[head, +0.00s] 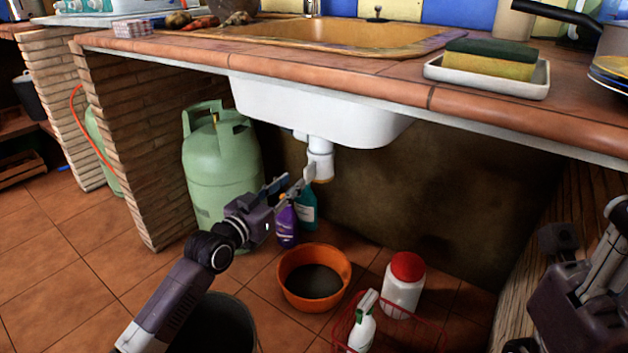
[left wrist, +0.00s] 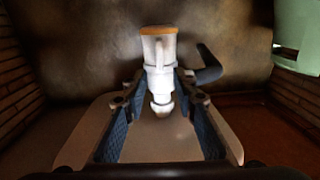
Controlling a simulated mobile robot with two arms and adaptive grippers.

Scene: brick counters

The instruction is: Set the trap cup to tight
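The trap cup (head: 320,165) hangs below the white drain pipe under the sink. It is white with an orange-brown band at its bottom. In the left wrist view, which looks upside down, the trap cup (left wrist: 158,48) shows with the orange end at the top. My left gripper (head: 295,184) is close to the trap, just below and left of it in the head view. Its two fingers (left wrist: 162,85) are apart, one on each side of the white trap in the wrist picture. I see no finger contact. Only links of my right arm show at the right edge.
A green gas cylinder (head: 220,165) stands left of the trap. Purple (head: 287,222) and teal (head: 307,208) bottles stand below. An orange bowl (head: 314,252), red-lidded jar (head: 404,288) and red wire basket (head: 425,335) are on the floor. The white sink basin (head: 300,112) is overhead.

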